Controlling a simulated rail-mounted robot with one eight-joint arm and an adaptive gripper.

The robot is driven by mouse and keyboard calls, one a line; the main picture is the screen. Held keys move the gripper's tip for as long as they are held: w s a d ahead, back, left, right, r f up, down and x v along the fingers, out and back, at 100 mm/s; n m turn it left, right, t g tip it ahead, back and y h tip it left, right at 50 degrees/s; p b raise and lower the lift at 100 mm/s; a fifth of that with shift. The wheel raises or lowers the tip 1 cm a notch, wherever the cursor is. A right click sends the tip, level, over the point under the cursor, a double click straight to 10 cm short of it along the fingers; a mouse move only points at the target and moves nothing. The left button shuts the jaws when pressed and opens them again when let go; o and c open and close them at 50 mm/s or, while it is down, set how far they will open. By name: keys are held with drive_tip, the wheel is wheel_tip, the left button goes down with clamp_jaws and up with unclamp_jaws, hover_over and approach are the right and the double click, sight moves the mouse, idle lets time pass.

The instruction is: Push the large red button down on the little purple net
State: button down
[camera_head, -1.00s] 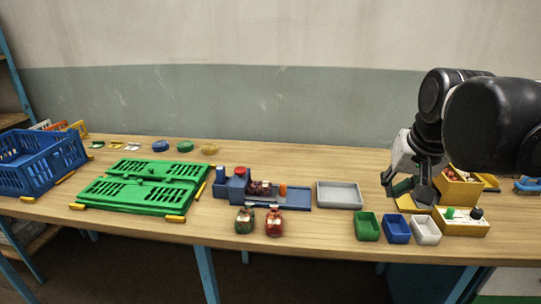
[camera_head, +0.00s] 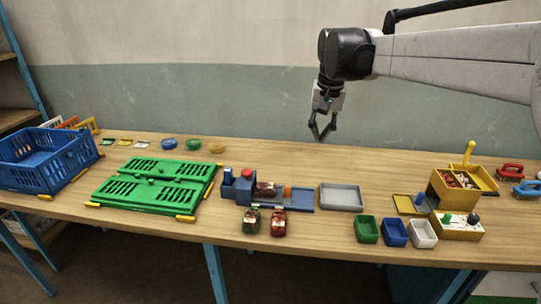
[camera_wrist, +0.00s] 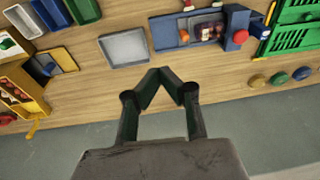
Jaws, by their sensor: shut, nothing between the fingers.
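The large red button (camera_head: 247,172) sits on a block at the left end of the blue press-like station (camera_head: 300,199). It also shows as a red disc in the wrist view (camera_wrist: 241,36). A small dark reddish-purple net sack (camera_head: 266,189) lies in the station, right of the button; it shows in the wrist view (camera_wrist: 208,29) too. An orange peg stands beside it. My gripper (camera_head: 321,138) is shut and empty, high above the back of the table, right of and behind the station. In the wrist view (camera_wrist: 167,72) its fingers point towards the table.
Two small filled sacks (camera_head: 265,221) stand in front of the station. A grey tray (camera_head: 341,197) lies to its right, a green slotted rack (camera_head: 152,185) to its left. Small green, blue and white bins (camera_head: 394,232) stand front right. The table behind the station is clear.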

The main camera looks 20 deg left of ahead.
drive_tip(key=w+a+f+g+p, duration=0.1)
drive_tip(key=w+a+f+p, duration=0.15)
drive_tip(key=a, duration=0.45)
drive_tip(key=w+a+f+g+p, duration=0.1)
drive_tip(key=w+a+p, duration=0.15)
drive_tip(key=a, duration=0.35)
drive_tip(key=n+g+h+p, duration=0.1)
drive_tip(key=p, duration=0.1)
approach(247, 171)
drive_tip(key=shift+s+a, duration=0.1)
drive_tip(key=shift+a, duration=0.05)
drive_tip(key=shift+f, duration=0.2)
drive_tip(key=shift+s+f+b, duration=0.15)
drive_tip(key=shift+f+b, duration=0.55)
drive_tip(key=shift+f, duration=1)
drive_tip(key=shift+s+f+b, duration=0.15)
drive_tip(key=shift+f+b, duration=0.5)
drive_tip(key=shift+f, duration=1)
drive_tip(key=shift+f, duration=0.1)
